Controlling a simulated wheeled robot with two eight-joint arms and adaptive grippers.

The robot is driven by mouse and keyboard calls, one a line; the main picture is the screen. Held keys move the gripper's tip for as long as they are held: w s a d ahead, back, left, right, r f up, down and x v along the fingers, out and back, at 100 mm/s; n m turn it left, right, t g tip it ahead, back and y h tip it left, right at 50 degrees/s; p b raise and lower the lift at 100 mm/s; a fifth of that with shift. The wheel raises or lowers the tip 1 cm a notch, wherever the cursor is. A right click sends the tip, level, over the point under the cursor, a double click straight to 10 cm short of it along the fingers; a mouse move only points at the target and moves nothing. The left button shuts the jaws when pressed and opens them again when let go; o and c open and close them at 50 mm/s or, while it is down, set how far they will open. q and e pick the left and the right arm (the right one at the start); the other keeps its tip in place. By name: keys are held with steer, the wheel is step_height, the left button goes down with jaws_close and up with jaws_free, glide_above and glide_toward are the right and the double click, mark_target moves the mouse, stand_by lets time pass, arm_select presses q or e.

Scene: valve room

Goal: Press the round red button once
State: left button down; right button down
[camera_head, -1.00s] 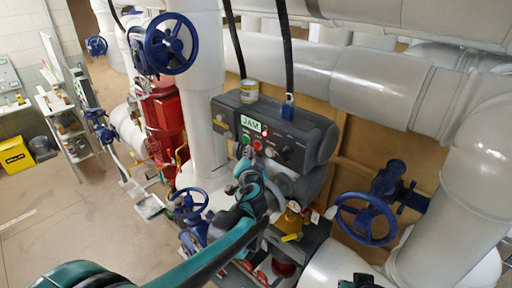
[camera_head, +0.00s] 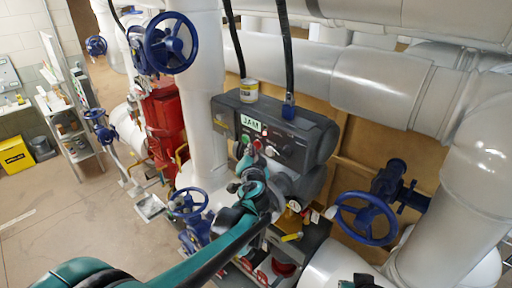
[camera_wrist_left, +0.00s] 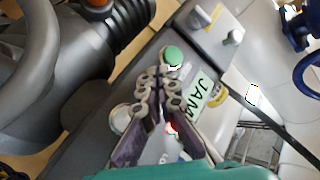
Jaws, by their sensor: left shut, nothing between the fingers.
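The round red button (camera_head: 257,145) is on the front face of a dark grey control box (camera_head: 309,133), right of a round green button (camera_head: 246,139). My left gripper (camera_head: 249,161) is shut and empty, just below these buttons; I cannot tell whether it touches the red one. In the left wrist view, the shut left gripper (camera_wrist_left: 160,76) points at the panel with its tips near the green button (camera_wrist_left: 172,56). A bit of red (camera_wrist_left: 172,127) shows between the fingers; the rest there is hidden.
A JAM label (camera_head: 251,123) is above the buttons and a can (camera_head: 249,90) stands on the box. A blue handwheel (camera_head: 187,203) is left of my left arm and another (camera_head: 366,218) is at the right. White pipes surround the box.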

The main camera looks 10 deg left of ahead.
arm_select(q)
steer(key=shift+w+d, duration=0.3)
steer(key=shift+w, duration=0.05)
stand_by(0.7)
stand_by(0.4)
steer(key=shift+s+a, duration=0.5)
steer(key=shift+s, duration=0.25)
steer(key=s+a, duration=0.1)
steer(key=s, duration=0.1)
steer(key=s+a, duration=0.2)
stand_by(0.6)
